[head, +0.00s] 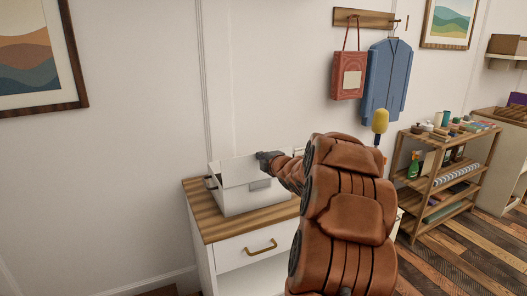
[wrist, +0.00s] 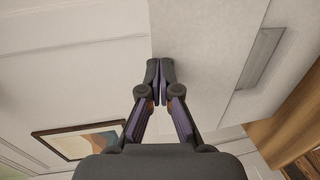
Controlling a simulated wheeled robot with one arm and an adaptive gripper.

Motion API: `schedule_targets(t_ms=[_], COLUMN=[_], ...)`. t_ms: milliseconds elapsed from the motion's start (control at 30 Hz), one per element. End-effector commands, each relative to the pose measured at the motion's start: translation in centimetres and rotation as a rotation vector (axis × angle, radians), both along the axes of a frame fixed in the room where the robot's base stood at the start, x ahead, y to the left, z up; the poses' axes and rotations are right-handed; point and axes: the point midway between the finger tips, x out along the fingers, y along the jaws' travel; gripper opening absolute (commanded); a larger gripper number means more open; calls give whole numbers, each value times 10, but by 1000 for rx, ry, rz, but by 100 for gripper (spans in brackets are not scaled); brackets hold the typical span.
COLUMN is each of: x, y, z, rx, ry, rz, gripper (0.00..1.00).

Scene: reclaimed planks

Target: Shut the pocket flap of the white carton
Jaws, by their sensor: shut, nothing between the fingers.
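The white carton (head: 236,200) stands on the wooden top of a white cabinet. A pale panel at its upper side stands raised, and it looks like the flap (head: 232,172), though its hinge line is hard to make out. A grey rectangle (head: 260,184) is on the carton's front. My gripper (head: 262,158) is at the carton's upper right, by the top edge of the raised panel. In the wrist view my shut, empty fingers (wrist: 160,70) overlap the edge of a pale carton panel (wrist: 205,45); I cannot tell whether they touch it. My arm hides the carton's right side.
The cabinet top (head: 200,213) has a bare strip left of and in front of the carton. The wall is close behind. A red bag (head: 347,82) and blue garment (head: 386,80) hang at the right, above a wooden shelf rack (head: 445,175) with several items.

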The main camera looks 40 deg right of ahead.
Motion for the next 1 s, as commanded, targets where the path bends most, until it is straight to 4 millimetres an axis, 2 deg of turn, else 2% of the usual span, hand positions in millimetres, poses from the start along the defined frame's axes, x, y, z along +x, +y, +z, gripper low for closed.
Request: schedule_targets(t_ms=[33, 67, 600, 1000], x=[2, 3, 22, 30], y=[-1, -2, -9, -12], z=[10, 10, 7, 2], rx=[6, 11, 85, 119], ry=[21, 34, 248, 346], rz=[0, -1, 0, -2], gripper=[0, 0, 0, 0])
